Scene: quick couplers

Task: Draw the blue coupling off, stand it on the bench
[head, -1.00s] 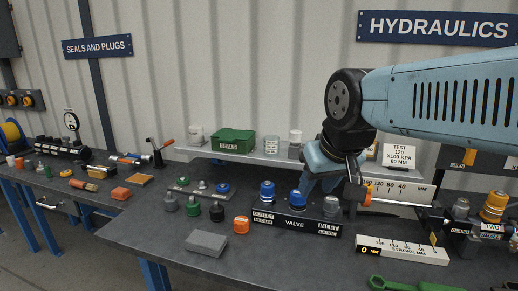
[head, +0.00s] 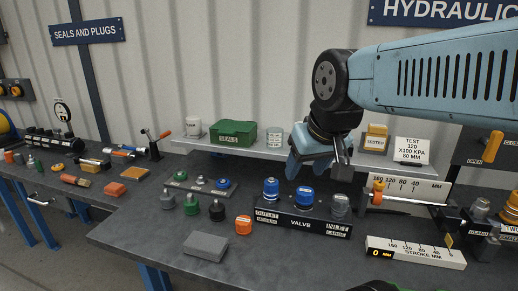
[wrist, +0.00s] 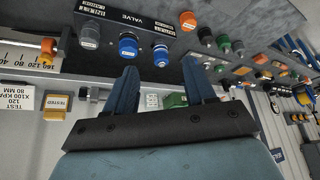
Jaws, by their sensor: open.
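Two blue couplings stand upright on the dark valve block (head: 290,221): the left blue coupling (head: 271,190) at the outlet end and the middle blue coupling (head: 304,198). A grey coupling (head: 340,206) stands at the inlet end. My gripper (head: 318,170) is open and empty, above and behind the block, apart from the couplings. In the wrist view, the fingers (wrist: 160,68) are spread. The left blue coupling (wrist: 160,55) and the middle one (wrist: 127,45) show beyond them, with the picture turned over. Nothing is between the fingers.
The bench (head: 140,235) has bare room at its front left. Green, black and orange fittings and a grey block (head: 206,246) lie left of the valve block. A shelf (head: 240,150) with a green seals box (head: 232,133) runs behind. A stroke scale (head: 415,253) lies right.

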